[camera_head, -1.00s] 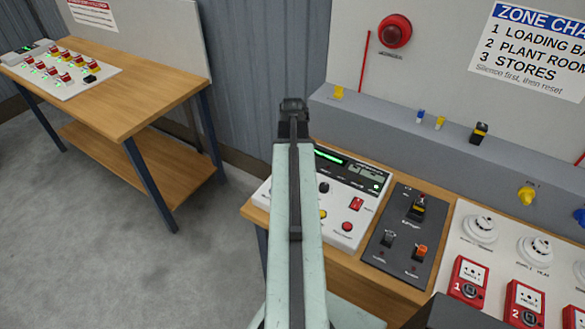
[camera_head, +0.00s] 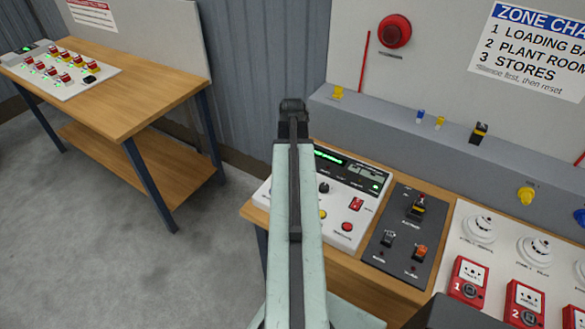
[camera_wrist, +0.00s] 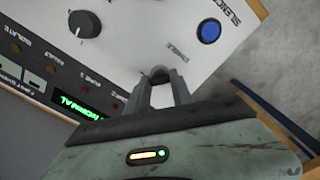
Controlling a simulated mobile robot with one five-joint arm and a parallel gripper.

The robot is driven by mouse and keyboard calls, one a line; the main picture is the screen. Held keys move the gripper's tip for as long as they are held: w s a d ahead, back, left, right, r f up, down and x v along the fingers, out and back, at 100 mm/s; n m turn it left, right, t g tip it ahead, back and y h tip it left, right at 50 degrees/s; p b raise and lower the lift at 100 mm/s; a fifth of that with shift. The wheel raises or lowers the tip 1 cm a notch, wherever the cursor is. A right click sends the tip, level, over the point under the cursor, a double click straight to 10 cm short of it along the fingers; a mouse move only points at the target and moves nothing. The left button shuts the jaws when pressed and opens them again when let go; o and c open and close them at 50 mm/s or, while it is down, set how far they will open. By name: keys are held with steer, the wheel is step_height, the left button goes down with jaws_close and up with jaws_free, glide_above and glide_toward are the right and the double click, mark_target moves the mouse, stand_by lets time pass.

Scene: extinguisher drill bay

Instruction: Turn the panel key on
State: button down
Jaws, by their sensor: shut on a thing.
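The white control panel (camera_head: 334,228) lies on the wooden bench behind my arm, with a dark display strip showing green text. In the wrist view the panel (camera_wrist: 130,50) fills the upper part. My gripper (camera_wrist: 161,80) points down at the panel beside the "ENABLE" label. It is shut on a small dark piece, the panel key (camera_wrist: 158,70). The fingers hide most of the key, so I cannot tell its angle. The display (camera_wrist: 82,108) glows green and appears to read "NORMAL". In the head view my arm hides the gripper and the key.
A blue button (camera_wrist: 209,31) marked "SILENCE" and a black knob (camera_wrist: 84,24) flank the gripper on the panel. A dark switch plate (camera_head: 402,235) and red call points (camera_head: 469,279) stand to the right. Another bench (camera_head: 120,95) stands at the left, with open floor before it.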

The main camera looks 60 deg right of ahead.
steer(key=shift+m, duration=1.9)
steer(key=c, duration=1.1)
jaws_free()
step_height(320, 180, up, 8)
steer(key=p, duration=0.8)
steer(key=shift+f, duration=0.1)
